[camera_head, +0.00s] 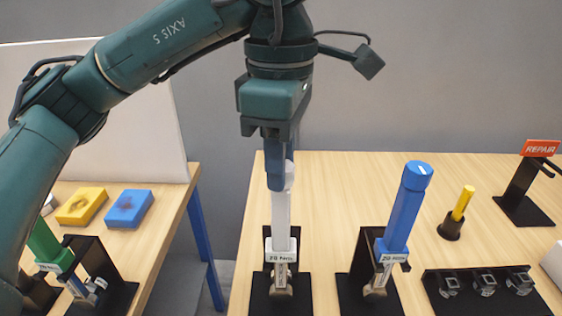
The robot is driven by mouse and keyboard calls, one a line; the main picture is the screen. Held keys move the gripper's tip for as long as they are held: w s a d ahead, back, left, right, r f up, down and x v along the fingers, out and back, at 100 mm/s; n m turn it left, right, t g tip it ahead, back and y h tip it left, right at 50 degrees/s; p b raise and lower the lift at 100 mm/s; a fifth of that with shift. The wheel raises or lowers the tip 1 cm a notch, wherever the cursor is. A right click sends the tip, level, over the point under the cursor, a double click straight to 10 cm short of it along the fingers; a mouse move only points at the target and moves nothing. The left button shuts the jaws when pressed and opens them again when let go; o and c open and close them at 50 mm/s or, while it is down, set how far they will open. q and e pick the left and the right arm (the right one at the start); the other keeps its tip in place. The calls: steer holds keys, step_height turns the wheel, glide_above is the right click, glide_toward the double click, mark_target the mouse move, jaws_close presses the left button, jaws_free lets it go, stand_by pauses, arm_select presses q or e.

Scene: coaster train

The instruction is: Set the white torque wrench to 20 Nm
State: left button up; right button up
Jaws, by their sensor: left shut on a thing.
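The white torque wrench (281,215) stands upright in a black stand (262,295) on the middle table. A small white label on it seems to read 20, but the text is too small to be sure. My left gripper (280,175) comes down from above and is shut on the top end of the white wrench. The fingers hide most of that end. My right gripper is not in view.
A blue wrench (404,210) leans in its own stand just right. A yellow tool (462,204), a black holder with sockets (480,290) and a REPAIR stand (523,195) are farther right. A green wrench (45,243) and yellow (82,206) and blue blocks (129,208) are left.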

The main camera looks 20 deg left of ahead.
arm_select(q)
steer(key=shift+n, duration=1.2)
steer(key=shift+b, duration=0.3)
steer(key=o, duration=1)
steer(key=shift+r, duration=0.1)
step_height(320, 180, up, 13)
steer(key=p, duration=0.2)
steer(key=shift+p, duration=0.3)
steer(key=shift+s, duration=0.1)
